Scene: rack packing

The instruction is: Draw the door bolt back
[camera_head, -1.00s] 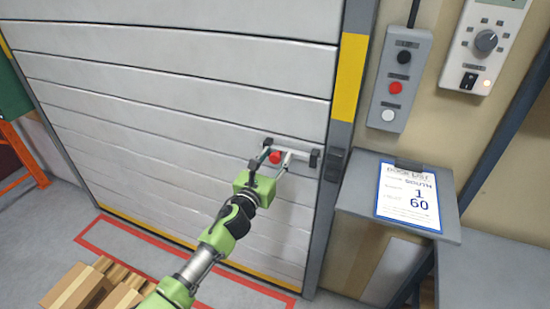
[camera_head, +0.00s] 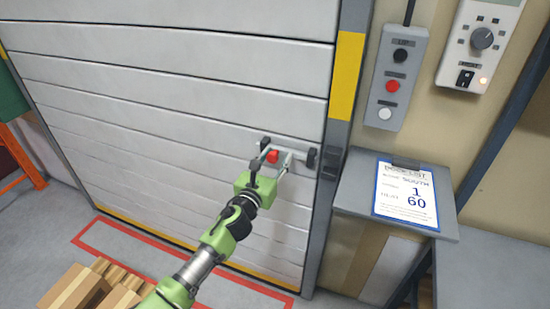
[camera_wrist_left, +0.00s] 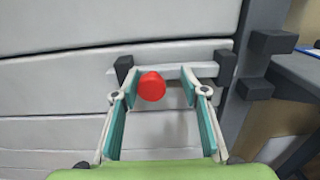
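The door bolt (camera_head: 293,153) is a pale bar with a red knob (camera_head: 272,156), held in dark brackets low on the right side of the grey slatted door (camera_head: 180,100). My left gripper (camera_head: 268,168) is at the bolt. In the left wrist view the bolt bar (camera_wrist_left: 200,72) runs level, and the red knob (camera_wrist_left: 152,86) sits between the open fingers of my left gripper (camera_wrist_left: 160,100), nearer the left finger. I see a gap on the right side of the knob. A dark catch (camera_wrist_left: 262,65) stands on the frame to the right. My right gripper is not in view.
A control box with buttons (camera_head: 397,75) and a dial panel (camera_head: 482,45) are on the wall at right. A shelf with a paper list (camera_head: 406,195) juts out below. Cardboard boxes (camera_head: 75,288) stand at lower left, near the red floor marking (camera_head: 130,241).

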